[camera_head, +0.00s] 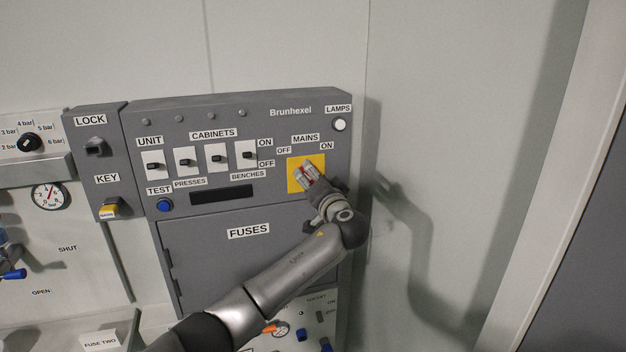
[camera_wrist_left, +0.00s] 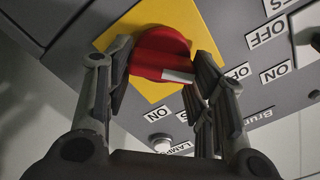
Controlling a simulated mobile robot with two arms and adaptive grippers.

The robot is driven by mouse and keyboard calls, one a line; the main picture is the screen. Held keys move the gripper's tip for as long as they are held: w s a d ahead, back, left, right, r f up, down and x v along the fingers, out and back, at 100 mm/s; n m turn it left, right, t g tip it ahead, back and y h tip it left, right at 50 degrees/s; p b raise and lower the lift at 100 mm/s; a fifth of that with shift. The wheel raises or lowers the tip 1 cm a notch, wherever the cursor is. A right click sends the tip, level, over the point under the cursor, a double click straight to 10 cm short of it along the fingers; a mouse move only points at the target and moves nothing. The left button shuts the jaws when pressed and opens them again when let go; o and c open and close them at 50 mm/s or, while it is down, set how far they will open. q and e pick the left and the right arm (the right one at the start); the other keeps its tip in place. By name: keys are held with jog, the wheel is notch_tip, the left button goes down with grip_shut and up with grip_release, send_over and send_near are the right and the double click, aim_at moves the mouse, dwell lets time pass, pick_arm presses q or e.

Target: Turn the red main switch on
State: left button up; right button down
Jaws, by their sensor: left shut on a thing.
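The red main switch (camera_wrist_left: 160,45) is a round knob on a yellow plate (camera_wrist_left: 135,22), with a white mark on its edge. In the wrist view the mark lies toward the right finger, on the side of an OFF label; its exact setting is hard to tell. In the head view the yellow plate (camera_head: 293,178) sits under the MAINS label, with OFF at its upper left and ON at its upper right. My left gripper (camera_head: 308,172) is shut on the knob, one finger on each side, and hides most of it there. My right gripper is not in view.
Left of the plate are several black cabinet switches (camera_head: 217,157) and a blue test button (camera_head: 165,204). A white lamp (camera_head: 339,125) is above right. The fuses door (camera_head: 215,245) is below, partly behind my left arm. Bare wall lies to the right.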

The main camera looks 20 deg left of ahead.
pick_arm(q)
jog(key=shift+f, duration=0.1)
jog(key=shift+f+m+p, duration=0.15)
jog(key=shift+m+p, duration=0.95)
jog(key=shift+m, duration=1.8)
jog(key=shift+f+m+p, duration=0.2)
jog(key=shift+m+p, duration=0.95)
jog(key=shift+m, duration=1.75)
jog(key=shift+f+m+p, duration=0.15)
jog(key=shift+m+p, duration=0.95)
jog(key=shift+m, duration=1.8)
jog(key=shift+f, duration=0.1)
jog(key=o, duration=1)
jog(key=shift+s, duration=0.1)
